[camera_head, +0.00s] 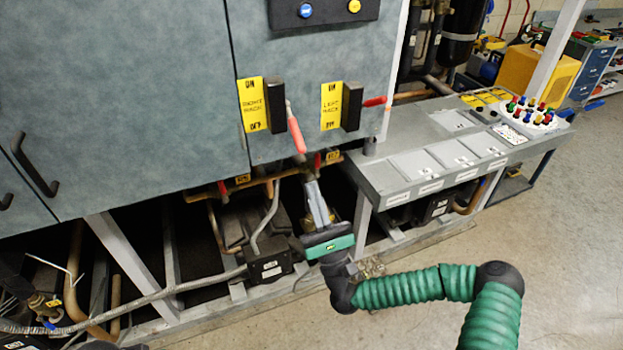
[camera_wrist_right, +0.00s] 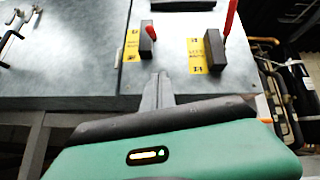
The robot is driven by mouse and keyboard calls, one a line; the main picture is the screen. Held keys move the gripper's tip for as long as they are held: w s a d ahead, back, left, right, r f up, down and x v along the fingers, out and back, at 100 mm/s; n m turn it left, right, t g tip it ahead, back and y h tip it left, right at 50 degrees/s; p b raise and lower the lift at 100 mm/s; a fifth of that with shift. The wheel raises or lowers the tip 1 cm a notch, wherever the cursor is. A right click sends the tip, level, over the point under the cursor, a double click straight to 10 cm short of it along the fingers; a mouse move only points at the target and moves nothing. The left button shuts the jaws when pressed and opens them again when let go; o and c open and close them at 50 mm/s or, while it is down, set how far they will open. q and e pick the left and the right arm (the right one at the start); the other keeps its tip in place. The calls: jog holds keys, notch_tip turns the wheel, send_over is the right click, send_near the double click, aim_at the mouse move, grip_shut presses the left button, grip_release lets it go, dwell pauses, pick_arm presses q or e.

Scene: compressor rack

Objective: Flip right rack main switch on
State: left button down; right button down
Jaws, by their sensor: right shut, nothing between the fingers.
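The right rack main switch is a black box (camera_head: 275,105) beside a yellow "RIGHT RACK" label (camera_head: 253,104) on the grey cabinet. Its red-gripped lever (camera_head: 296,134) hangs down, slanting slightly right. In the right wrist view, the red lever end (camera_wrist_right: 151,32) shows against its box (camera_wrist_right: 147,45). My right gripper (camera_head: 311,182) is shut and empty, its fingers pointing up, just below the lever's end in the head view. A small gap shows between them; depth is hard to judge. The fingers (camera_wrist_right: 158,78) also show in the wrist view. My left gripper is not in view.
The left rack switch (camera_head: 352,106) is close on the right, its red lever (camera_head: 375,101) pointing right. Pipes with yellow tags (camera_head: 333,156) run below the cabinet. A grey console (camera_head: 400,165) juts out on the right. Open floor (camera_head: 560,230) lies in front.

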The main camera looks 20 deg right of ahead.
aim_at(294, 127)
notch_tip(294, 127, up, 9)
jog(key=w+a+p, duration=0.1)
jog(key=w+p, duration=0.2)
jog(key=p, duration=0.1)
jog(key=shift+a+r, duration=0.2)
jog(key=shift+a, duration=0.05)
